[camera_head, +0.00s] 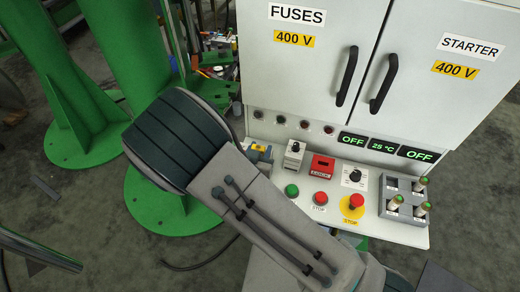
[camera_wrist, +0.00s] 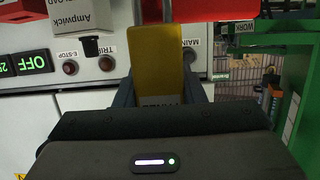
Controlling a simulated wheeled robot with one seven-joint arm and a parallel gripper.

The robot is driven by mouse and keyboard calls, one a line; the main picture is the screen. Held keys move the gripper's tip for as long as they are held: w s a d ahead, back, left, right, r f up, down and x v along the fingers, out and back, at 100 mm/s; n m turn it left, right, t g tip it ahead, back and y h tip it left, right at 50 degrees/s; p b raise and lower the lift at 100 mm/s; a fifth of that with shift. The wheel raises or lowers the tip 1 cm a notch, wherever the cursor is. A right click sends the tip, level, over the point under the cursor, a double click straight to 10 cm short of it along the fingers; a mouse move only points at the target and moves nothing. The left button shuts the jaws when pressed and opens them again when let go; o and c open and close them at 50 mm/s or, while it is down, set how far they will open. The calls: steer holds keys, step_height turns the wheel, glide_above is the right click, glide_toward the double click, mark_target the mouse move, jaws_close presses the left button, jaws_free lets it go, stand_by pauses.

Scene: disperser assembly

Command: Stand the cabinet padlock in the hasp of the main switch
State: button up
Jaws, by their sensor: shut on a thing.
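In the head view my gripper (camera_head: 258,155) is at the left end of the control shelf, mostly hidden by my arm. A MAIN label (camera_wrist: 196,52) is beside the padlock.
A white switch box (camera_head: 294,155) and a red box (camera_head: 321,166) stand just right of my gripper. Push buttons, a red emergency stop (camera_head: 355,202) and a grey fuse tray (camera_head: 405,200) are farther right. The white cabinet (camera_head: 320,60) rises behind; green columns (camera_head: 75,100) stand left.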

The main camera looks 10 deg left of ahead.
steer(key=shift+f+b, duration=1.6)
steer(key=shift+f, duration=0.25)
steer(key=shift+r, duration=0.15)
steer(key=shift+r+p, duration=1.3)
steer(key=shift+r, duration=0.35)
steer(key=shift+f+b, duration=1.75)
steer(key=shift+b, duration=0.1)
stand_by(0.4)
steer(key=o, duration=1.1)
steer(key=shift+o, duration=0.2)
steer(key=shift+s, duration=0.1)
steer(key=v, duration=1.3)
steer(key=shift+s+r, duration=0.2)
steer(key=shift+s, duration=0.05)
